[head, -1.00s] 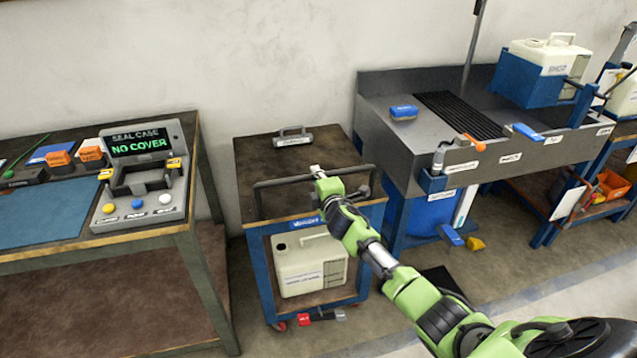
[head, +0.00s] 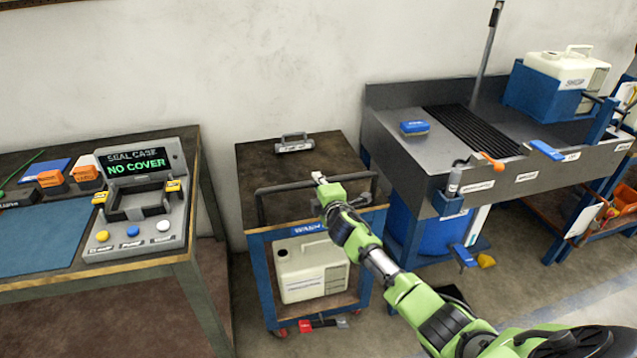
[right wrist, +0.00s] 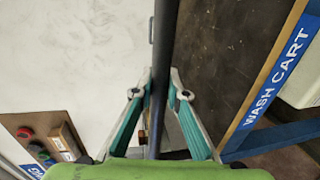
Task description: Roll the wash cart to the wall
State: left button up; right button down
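The wash cart (head: 272,237) is a blue-framed trolley with a dark top, standing between the bench and the sink, its far edge close to the wall (head: 270,60). Whether it touches the wall cannot be told. Its dark handle bar (head: 290,187) runs along the near side; the bar also shows in the right wrist view (right wrist: 162,60). My right gripper (head: 319,178) is at the bar. In the right wrist view my right gripper's fingers (right wrist: 161,74) close on both sides of the bar. My left gripper is out of view.
A cream jug (head: 312,270) stands on the cart's lower shelf, and a small metal-handled item (head: 294,143) lies on top. The bench (head: 185,262) with the seal case station (head: 137,205) is left. The grey sink unit (head: 395,140) is close on the right.

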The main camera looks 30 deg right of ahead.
jog(key=c, duration=2)
grip_release()
jog(key=shift+w+d+r, duration=0.1)
jog(key=shift+w+r, duration=0.05)
jog(key=shift+r, duration=0.1)
jog(key=shift+o, duration=0.2)
jog(key=shift+w+f, duration=0.15)
jog(key=shift+f, duration=0.1)
jog(key=v, duration=1.2)
jog(key=shift+r, duration=0.1)
